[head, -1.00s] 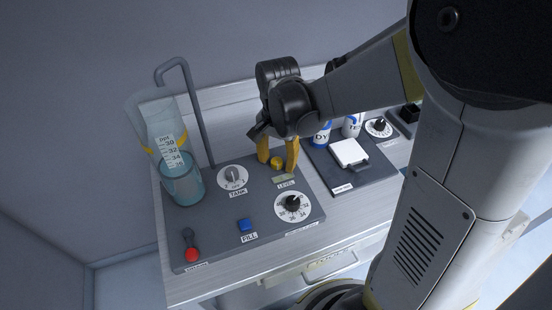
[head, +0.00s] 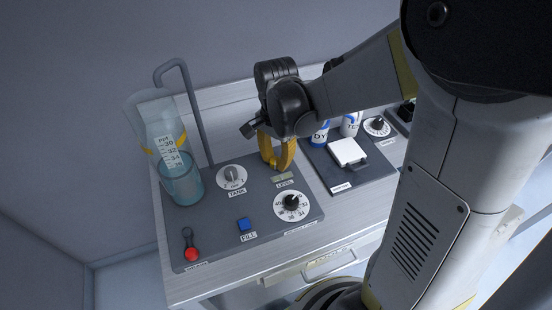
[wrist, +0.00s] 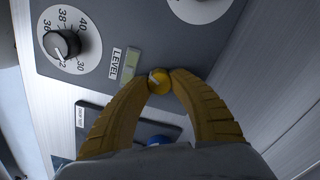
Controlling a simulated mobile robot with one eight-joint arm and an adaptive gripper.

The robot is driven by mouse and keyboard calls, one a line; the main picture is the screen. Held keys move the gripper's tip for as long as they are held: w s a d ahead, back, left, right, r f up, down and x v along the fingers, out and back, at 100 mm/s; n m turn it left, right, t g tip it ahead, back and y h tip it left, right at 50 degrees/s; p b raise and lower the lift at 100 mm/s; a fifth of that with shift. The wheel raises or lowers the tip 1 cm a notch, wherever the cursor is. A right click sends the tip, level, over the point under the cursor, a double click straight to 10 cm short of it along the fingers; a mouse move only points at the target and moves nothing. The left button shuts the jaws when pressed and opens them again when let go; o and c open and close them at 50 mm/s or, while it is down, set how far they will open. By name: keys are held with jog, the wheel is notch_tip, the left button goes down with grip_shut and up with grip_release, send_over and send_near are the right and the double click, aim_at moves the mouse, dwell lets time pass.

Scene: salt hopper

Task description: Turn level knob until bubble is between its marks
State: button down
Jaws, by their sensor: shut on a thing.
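The level window (wrist: 131,64) is a small pale greenish strip beside the LEVEL label, close to the knob. It also shows in the head view (head: 283,177). The bubble and its marks are too small to make out.
On the dark panel (head: 205,215) are the TANK dial (head: 232,177), a numbered dial (head: 291,205), the blue FILL button (head: 244,224) and a red-ended lever (head: 191,253). A clear hopper (head: 160,130) stands left.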

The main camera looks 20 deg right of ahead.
aim_at(276, 160)
jog(key=c, duration=1.1)
grip_release()
jog(key=shift+r, duration=0.1)
notch_tip(276, 160, up, 12)
jog(key=s+n+t, duration=0.7)
jog(key=s+n, duration=0.3)
jog(key=n, duration=0.2)
